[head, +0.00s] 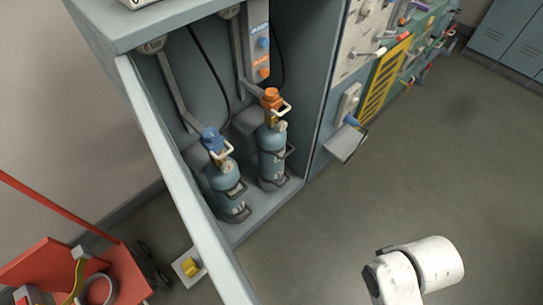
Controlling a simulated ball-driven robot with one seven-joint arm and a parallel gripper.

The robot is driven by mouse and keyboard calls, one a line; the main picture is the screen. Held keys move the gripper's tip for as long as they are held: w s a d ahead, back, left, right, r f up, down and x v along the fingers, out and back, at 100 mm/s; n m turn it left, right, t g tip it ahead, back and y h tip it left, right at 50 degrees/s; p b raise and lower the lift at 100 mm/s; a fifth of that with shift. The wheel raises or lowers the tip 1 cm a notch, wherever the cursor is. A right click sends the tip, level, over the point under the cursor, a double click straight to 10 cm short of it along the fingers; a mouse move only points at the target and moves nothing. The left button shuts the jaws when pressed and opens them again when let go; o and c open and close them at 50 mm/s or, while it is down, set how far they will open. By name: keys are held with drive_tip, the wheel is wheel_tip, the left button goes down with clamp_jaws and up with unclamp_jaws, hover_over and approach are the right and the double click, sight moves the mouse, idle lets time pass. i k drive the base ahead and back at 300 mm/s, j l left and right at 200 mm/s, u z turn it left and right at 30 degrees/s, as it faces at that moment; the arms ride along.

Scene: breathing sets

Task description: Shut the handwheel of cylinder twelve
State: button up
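Two blue-grey cylinders stand upright side by side in an open grey cabinet. The left cylinder (228,190) has a blue handwheel (212,139) on top. The right cylinder (272,155) has an orange handwheel (271,98) on top. Each has a pale handle-like bar by its valve and dark bands around its body. I cannot read a number on either one, so I cannot tell which is twelve. I cannot tell whether either handwheel is open or shut. White links of my arm show at the bottom right, away from the cabinet. My gripper is not in view.
The cabinet's pale front edge (185,185) runs diagonally before the cylinders. A panel (262,40) with blue and orange knobs is inside. A small grey shelf (345,141) juts from the right-hand panel. A red cart (75,275) stands lower left. The floor right of the cabinet is clear.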

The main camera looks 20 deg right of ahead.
sight(281, 127)
drive_tip(key=i+l, duration=0.15)
drive_tip(key=l, duration=0.2)
drive_tip(key=i+l+u, duration=0.15)
drive_tip(key=l, duration=0.2)
drive_tip(key=i+l, duration=0.15)
drive_tip(key=l, duration=0.2)
drive_tip(key=i+l+u, duration=0.1)
drive_tip(key=l, duration=0.25)
drive_tip(key=i+l, duration=0.2)
drive_tip(key=l, duration=0.2)
drive_tip(key=i+l+u, duration=0.15)
drive_tip(key=l, duration=0.2)
drive_tip(key=i+l, duration=0.1)
drive_tip(key=l, duration=0.3)
